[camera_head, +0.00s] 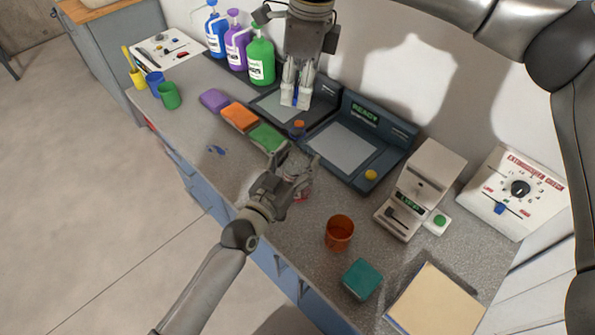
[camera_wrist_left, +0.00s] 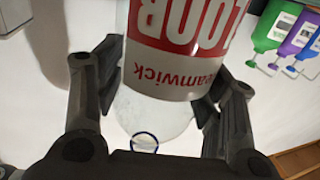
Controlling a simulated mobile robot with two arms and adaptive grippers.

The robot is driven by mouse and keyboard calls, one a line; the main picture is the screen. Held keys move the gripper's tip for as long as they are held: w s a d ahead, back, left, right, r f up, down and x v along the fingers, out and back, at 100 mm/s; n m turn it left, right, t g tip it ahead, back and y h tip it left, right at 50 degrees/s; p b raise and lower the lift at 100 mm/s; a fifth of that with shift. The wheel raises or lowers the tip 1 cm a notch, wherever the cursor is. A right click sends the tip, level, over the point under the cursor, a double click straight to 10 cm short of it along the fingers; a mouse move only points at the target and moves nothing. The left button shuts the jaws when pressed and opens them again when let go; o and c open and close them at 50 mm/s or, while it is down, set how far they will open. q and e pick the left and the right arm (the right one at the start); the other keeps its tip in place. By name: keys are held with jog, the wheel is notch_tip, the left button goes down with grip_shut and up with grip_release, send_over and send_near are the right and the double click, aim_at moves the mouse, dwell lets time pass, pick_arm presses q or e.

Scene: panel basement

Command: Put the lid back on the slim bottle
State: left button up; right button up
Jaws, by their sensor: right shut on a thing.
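A clear slim bottle with a red and white label (camera_wrist_left: 175,85) stands between the fingers of my left gripper (camera_wrist_left: 165,85), upside down in the left wrist view. A blue ring (camera_wrist_left: 145,142) shows at its neck end. The bottle fills most of the finger gap; I cannot tell whether both fingers press on it. In the head view my left gripper (camera_head: 292,165) hides most of the bottle, with some red showing beside it. My right gripper (camera_head: 296,97) is above the dark scale, shut on a small blue thing, probably the lid, mostly hidden by its fingers.
A small orange and blue object (camera_head: 298,128) is between the grippers. Green, purple and blue pump bottles (camera_head: 261,62) stand behind. Sponges (camera_head: 240,116) lie left. An orange cup (camera_head: 339,232), a teal box (camera_head: 362,278) and a label machine (camera_head: 419,195) are right. Counter's front edge is close.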

pick_arm(q)
jog(key=c, duration=0.8)
pick_arm(e)
jog(key=shift+f, duration=2.5)
jog(key=shift+f, duration=0.9)
jog(key=shift+f, duration=0.55)
